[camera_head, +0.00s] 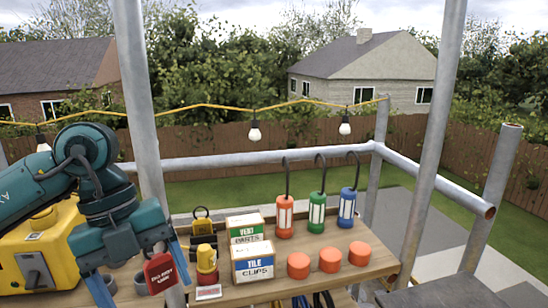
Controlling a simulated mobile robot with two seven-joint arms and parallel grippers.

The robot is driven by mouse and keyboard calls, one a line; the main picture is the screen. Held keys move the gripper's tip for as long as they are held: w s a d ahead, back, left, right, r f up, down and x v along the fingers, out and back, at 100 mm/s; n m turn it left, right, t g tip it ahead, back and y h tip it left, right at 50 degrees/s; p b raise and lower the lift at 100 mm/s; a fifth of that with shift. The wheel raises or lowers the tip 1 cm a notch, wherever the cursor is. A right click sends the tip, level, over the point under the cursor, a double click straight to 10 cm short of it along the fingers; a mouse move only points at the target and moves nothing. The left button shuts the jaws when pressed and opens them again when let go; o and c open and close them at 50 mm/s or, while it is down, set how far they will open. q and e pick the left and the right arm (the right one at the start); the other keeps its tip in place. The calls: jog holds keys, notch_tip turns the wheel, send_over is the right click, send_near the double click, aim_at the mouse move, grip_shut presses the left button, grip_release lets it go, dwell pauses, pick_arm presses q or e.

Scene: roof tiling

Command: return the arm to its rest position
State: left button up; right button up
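My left arm comes in from the left, bent, with its teal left gripper (140,280) pointing down over the left part of the wooden shelf (225,295). Its two fingers are spread wide apart, and I see nothing clamped between them. A red tag with white lettering (160,272) shows by the right finger, in front of the scaffold pole; I cannot tell whether they touch. My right arm and gripper are not in view.
A yellow case (40,255) stands behind my arm. Scaffold poles (435,140) stand upright.

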pick_arm(q)
jog(key=s+d+r+m+g+h+p, duration=0.1)
jog(key=s+d+g+h, duration=0.2)
jog(key=d+h, duration=0.55)
jog(key=s+d+r+m+g+h, duration=0.1)
jog(key=s+d+m+g+h, duration=0.1)
jog(key=d+h, duration=0.6)
jog(key=w+a+f+n+t+p, duration=0.15)
jog(key=w+n+t, duration=0.25)
jog(key=n+t, duration=0.55)
jog(key=w+a+f+n+t, duration=0.1)
jog(key=w+f+n+t, duration=0.25)
jog(key=n+t, duration=0.55)
jog(key=w+a+f+n+t+y, duration=0.2)
jog(key=a+f+n+t+y, duration=0.35)
jog(key=f+n+y, duration=0.35)
jog(key=s+a+f+n+g+y, duration=0.1)
jog(key=s+a+f+g+y, duration=0.1)
jog(key=s+f, duration=0.4)
jog(key=s+a+f+n+g+y, duration=0.1)
jog(key=s+a+f+g+y, duration=0.2)
jog(key=f, duration=1.1)
jog(key=s+g+y, duration=0.1)
jog(key=s+y, duration=0.1)
jog(key=s, duration=0.1)
jog(key=shift+s+a+f+g+p, duration=0.2)
jog(key=shift+s+a+g+p, duration=0.1)
jog(key=shift+g, duration=0.1)
jog(key=shift+n, duration=0.25)
jog(key=shift+c, duration=0.4)
